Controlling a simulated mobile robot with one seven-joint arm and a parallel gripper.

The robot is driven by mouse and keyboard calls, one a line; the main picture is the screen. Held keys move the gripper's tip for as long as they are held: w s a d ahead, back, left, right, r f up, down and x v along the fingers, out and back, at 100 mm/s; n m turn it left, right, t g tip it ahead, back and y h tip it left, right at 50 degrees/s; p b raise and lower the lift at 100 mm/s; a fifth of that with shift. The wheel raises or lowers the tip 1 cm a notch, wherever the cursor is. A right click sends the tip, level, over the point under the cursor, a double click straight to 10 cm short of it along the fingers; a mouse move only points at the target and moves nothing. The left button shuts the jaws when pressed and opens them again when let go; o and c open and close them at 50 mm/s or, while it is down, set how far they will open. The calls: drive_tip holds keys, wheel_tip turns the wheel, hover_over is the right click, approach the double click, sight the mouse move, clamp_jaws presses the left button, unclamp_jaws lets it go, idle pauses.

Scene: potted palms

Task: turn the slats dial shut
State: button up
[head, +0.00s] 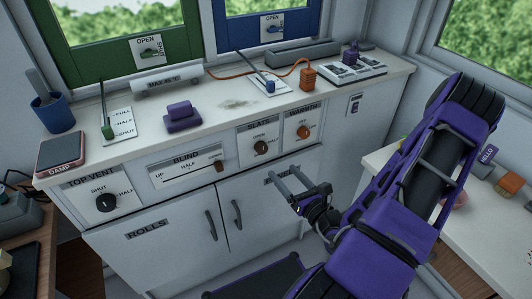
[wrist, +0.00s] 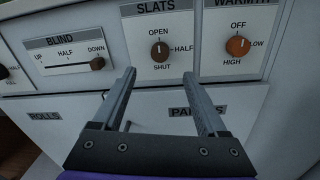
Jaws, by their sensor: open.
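The slats dial (head: 261,148) is a round brown knob on a white panel in the cabinet front. In the wrist view the slats dial (wrist: 160,52) has OPEN above it, HALF to its right and SHUT below. Its pale pointer mark points up toward OPEN. My gripper (head: 276,173) is open and empty in front of the cabinet, a little below the dial and apart from it. In the wrist view the dial shows just above and between the fingertips of my gripper (wrist: 160,74).
The orange warmth dial (head: 304,132) sits close to the right of the slats panel. The blind slider (head: 219,166) is to the left, and the top vent dial (head: 107,203) farther left. Cupboard handles (head: 237,214) stick out below. The counter above holds several objects.

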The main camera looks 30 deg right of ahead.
sight(264, 150)
drive_tip(key=w, duration=0.7)
drive_tip(key=w+a, duration=0.1)
drive_tip(key=w, duration=0.2)
drive_tip(key=shift+w+b, duration=0.3)
drive_tip(key=shift+w, duration=0.1)
clamp_jaws()
